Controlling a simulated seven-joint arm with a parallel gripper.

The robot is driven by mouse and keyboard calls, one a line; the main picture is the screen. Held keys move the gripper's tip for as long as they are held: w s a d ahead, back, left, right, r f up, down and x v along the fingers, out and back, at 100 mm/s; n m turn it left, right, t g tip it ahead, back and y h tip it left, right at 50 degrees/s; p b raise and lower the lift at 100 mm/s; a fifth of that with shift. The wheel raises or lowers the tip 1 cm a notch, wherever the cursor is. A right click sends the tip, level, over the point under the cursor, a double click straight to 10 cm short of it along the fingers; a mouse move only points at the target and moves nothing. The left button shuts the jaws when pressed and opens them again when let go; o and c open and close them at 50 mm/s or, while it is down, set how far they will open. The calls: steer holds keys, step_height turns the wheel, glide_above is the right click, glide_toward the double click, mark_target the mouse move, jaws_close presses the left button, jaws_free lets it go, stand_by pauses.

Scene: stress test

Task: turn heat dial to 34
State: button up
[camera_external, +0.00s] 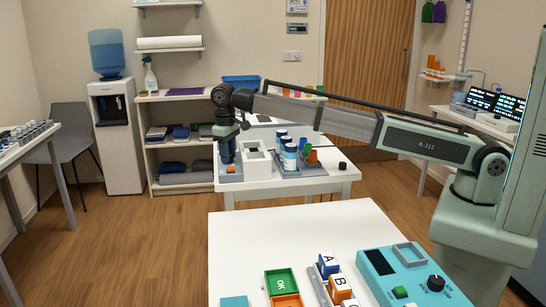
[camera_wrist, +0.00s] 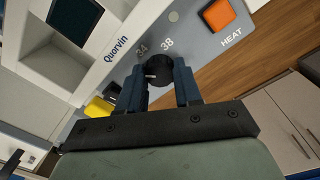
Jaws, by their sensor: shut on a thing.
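The heat dial (camera_wrist: 158,70) is a round black knob on a grey panel beside an orange button (camera_wrist: 218,14) and the word HEAT. The numbers 34 (camera_wrist: 142,46) and 38 (camera_wrist: 167,43) are printed beside the dial. A short pale mark on the dial points left in the wrist view, not clearly at either number. My gripper (camera_wrist: 159,76) is shut on the dial, one blue finger on each side. In the external view my gripper (camera_external: 227,163) points down at the white Quorvin device (camera_external: 257,161) on the back table; the dial is hidden there.
A yellow button (camera_wrist: 98,106) lies just left of my fingers. Blue-capped bottles (camera_external: 290,158) stand right of the device. The front table (camera_external: 240,240) bears a teal box (camera_external: 385,265) and lettered blocks (camera_external: 338,285).

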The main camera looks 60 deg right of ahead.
steer(key=m, duration=0.4)
steer(key=shift+w+m, duration=0.1)
steer(key=shift+m, duration=2)
steer(key=o, duration=1)
steer(key=shift+o, duration=0.2)
